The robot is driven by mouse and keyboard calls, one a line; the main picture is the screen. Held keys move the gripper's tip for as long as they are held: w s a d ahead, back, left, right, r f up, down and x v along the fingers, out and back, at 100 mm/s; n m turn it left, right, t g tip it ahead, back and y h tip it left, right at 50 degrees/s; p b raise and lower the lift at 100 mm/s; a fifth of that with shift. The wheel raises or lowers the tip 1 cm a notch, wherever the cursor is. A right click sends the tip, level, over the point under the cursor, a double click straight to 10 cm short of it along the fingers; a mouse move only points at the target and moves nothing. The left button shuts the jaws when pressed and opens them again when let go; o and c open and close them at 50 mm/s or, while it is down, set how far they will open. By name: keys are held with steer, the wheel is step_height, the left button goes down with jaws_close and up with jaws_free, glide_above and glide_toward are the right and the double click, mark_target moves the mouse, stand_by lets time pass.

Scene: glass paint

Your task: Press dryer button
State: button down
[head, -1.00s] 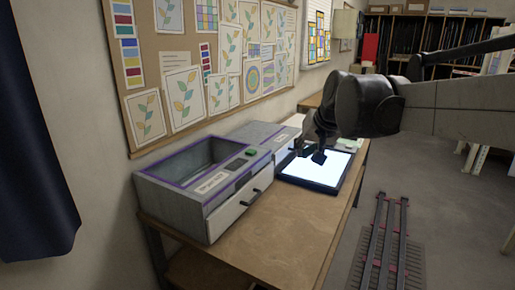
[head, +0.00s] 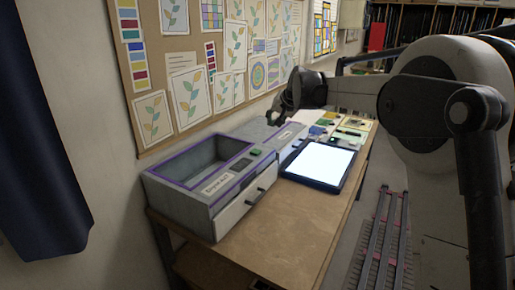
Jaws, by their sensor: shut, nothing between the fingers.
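The dryer (head: 185,200) is a grey box with purple trim and an open top, on the wooden workbench at the left. A small green button (head: 255,152) sits on its top right edge, beside a dark panel. Its front has a paper label and a pale drawer (head: 240,212) with a dark handle. My gripper (head: 273,119) is dark, small in view and shut, with nothing seen in it. It shows above and behind the button in the picture, apart from it, near the second grey box. Its fingertips are hard to make out.
A second grey box (head: 248,130) stands behind the dryer. A lit light pad (head: 320,162) lies to its right, with several coloured pieces beyond. The bench front (head: 290,225) is clear. A pinboard wall (head: 190,60) runs close behind the bench.

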steer(key=y+p, duration=0.1)
steer(key=p, duration=0.3)
glide_above(256, 151)
step_height(256, 151, down, 6)
steer(key=r, duration=0.1)
steer(key=shift+w+f+m, duration=0.1)
steer(key=shift+f+m, duration=0.2)
steer(key=shift+f, duration=0.4)
steer(key=shift+f, duration=0.1)
steer(key=shift+f+b, duration=1.95)
steer(key=shift+f, duration=2.35)
steer(key=shift+f, duration=0.15)
steer(key=shift+f+b, duration=0.3)
steer(key=shift+b, duration=0.1)
